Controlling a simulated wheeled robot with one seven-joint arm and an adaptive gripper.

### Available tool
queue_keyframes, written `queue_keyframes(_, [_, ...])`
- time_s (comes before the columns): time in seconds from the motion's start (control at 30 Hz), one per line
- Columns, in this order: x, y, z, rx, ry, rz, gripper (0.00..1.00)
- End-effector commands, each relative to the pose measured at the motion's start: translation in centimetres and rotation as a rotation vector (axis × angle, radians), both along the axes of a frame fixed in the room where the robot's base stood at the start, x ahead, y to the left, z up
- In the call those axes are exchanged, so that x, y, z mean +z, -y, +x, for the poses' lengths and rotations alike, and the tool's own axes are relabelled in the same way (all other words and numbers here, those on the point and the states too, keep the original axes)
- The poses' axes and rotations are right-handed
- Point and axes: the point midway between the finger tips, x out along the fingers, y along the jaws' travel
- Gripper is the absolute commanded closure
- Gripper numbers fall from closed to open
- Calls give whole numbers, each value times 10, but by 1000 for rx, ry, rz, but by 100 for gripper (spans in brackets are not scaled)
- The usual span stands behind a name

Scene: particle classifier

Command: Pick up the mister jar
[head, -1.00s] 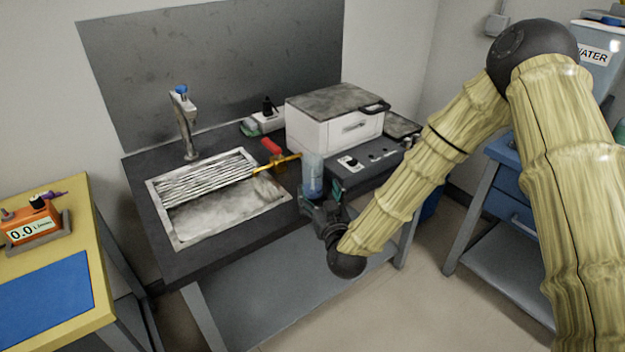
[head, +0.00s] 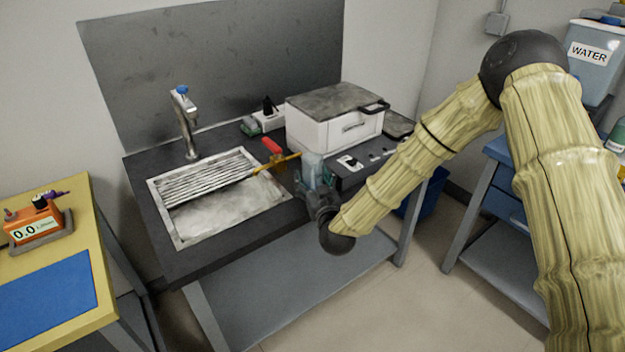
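The mister jar, a clear jar with bluish contents (head: 312,166), stands at the front of the dark counter, right of the sink and in front of the white box-shaped machine. My gripper (head: 315,188) is at the jar's lower part, with a finger on each side of it as far as I can see. The gripper hides the jar's lower half. Whether the fingers press on the jar is too small to tell.
The metal sink (head: 215,222) with its faucet (head: 185,122) lies left of the jar. The white machine (head: 335,125) stands behind. A yellow table (head: 85,215) is at left.

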Motion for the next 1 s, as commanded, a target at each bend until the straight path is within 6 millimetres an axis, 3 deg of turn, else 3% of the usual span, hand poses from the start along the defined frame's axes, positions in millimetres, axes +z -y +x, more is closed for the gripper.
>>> queue_keyframes(0.03, [0,0,0,0,0,0,48])
queue_keyframes(0.2, [0,0,0,0,0,0,76])
queue_keyframes(0.67, [3,0,0,0,0,0,76])
queue_keyframes(1.0, [19,0,0,1,2,1,76])
